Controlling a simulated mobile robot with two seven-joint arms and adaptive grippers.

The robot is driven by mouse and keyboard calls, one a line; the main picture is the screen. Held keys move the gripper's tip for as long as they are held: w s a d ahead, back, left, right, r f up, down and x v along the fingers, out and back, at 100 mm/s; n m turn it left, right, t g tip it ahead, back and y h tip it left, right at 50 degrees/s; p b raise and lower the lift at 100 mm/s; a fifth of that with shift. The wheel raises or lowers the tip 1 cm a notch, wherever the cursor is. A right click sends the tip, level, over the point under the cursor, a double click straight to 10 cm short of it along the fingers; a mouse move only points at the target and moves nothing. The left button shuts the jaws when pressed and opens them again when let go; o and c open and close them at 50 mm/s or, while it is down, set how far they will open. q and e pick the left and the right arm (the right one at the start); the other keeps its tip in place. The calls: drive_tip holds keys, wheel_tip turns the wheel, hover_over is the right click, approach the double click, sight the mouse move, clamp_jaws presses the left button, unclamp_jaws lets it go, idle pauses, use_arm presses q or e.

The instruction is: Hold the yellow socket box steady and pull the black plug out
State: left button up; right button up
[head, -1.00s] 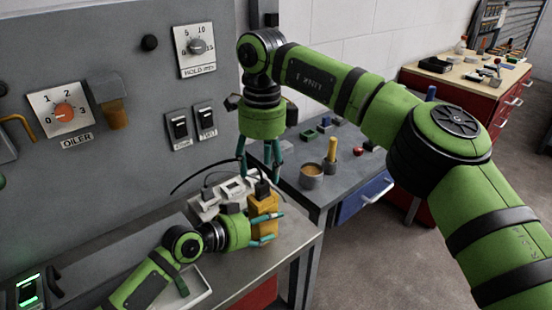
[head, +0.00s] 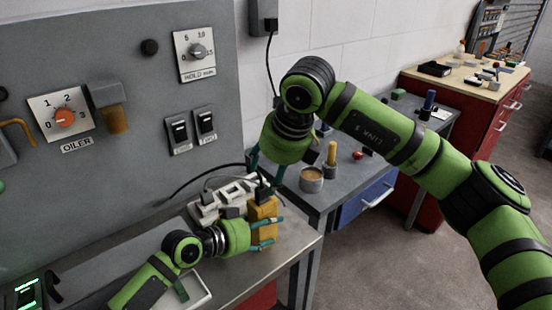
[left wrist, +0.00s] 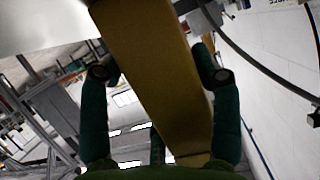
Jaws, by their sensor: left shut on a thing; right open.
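The yellow socket box (head: 262,210) stands upright near the front of the grey bench. My left gripper (head: 264,232) is shut on it from the left, one finger on either side. In the left wrist view the yellow box (left wrist: 155,75) fills the space between the two fingers (left wrist: 158,85). The black plug (head: 263,191) sits at the top of the box. My right gripper (head: 266,170) is open just above the plug, its fingers tilted down towards it. The plug's lower part is hidden, and I cannot tell whether a finger touches it.
A white power strip (head: 226,198) with cables lies left of the box. A white tray (head: 200,290) lies in front of it, partly behind my left arm. A metal cup (head: 312,180) and a yellow-handled tool (head: 331,155) stand on the neighbouring bench to the right.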

sight(263, 189)
use_arm(q)
drive_tip(key=shift+f, duration=0.15)
use_arm(e)
drive_tip(key=x, duration=0.7)
drive_tip(key=shift+f, duration=0.15)
use_arm(q)
drive_tip(key=shift+s, duration=0.1)
use_arm(e)
drive_tip(key=shift+s, duration=0.1)
clamp_jaws()
drive_tip(key=shift+r, duration=1.55)
drive_tip(key=shift+r, duration=0.1)
drive_tip(key=shift+r, duration=1.4)
